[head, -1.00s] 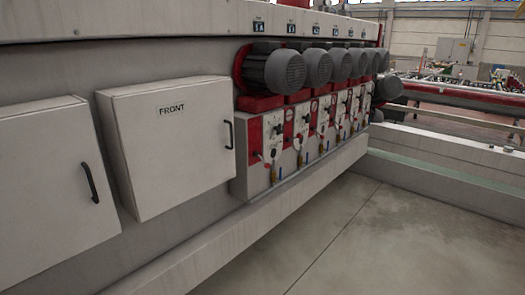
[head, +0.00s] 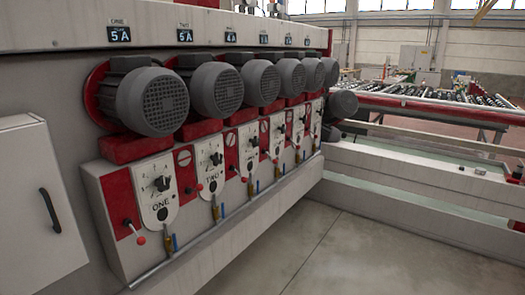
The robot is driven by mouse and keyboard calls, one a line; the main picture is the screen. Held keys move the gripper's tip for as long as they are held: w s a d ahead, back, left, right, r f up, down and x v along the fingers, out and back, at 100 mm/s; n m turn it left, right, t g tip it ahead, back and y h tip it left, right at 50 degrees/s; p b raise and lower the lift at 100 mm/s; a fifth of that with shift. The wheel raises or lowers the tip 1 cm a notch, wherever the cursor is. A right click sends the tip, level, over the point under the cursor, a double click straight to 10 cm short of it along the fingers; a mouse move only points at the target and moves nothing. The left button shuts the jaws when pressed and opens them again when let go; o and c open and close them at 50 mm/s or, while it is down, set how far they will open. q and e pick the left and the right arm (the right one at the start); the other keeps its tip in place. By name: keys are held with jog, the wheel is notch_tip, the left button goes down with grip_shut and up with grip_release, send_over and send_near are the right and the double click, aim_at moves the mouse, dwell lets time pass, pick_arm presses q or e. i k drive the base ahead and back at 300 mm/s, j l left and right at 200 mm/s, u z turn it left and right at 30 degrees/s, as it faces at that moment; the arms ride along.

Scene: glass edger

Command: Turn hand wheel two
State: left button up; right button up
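The panel marked TWO (head: 209,165) is on the front of the machine, second from the left in the row of control panels. A small black round control (head: 216,158) sits on its upper part; I take this for hand wheel two, but it is too small to be sure. A red-tipped lever (head: 200,187) is to its lower left. A grey motor (head: 217,90) is above the panel. Neither of my grippers is in view.
A white cabinet door (head: 38,205) with a black handle is at the left. Brass and blue valves (head: 170,242) stick out below the panels. The concrete floor (head: 340,255) in front is clear. A low grey beam (head: 420,175) bounds it at the far right.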

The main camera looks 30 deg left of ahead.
aim_at(218, 159)
jog(key=i+u, duration=0.1)
jog(key=i, duration=0.35)
jog(key=i+l+u, duration=0.1)
jog(key=i, duration=0.4)
jog(key=i+l+u, duration=0.15)
jog(key=i, duration=0.3)
jog(key=i+l+u, duration=0.1)
jog(key=i, duration=0.4)
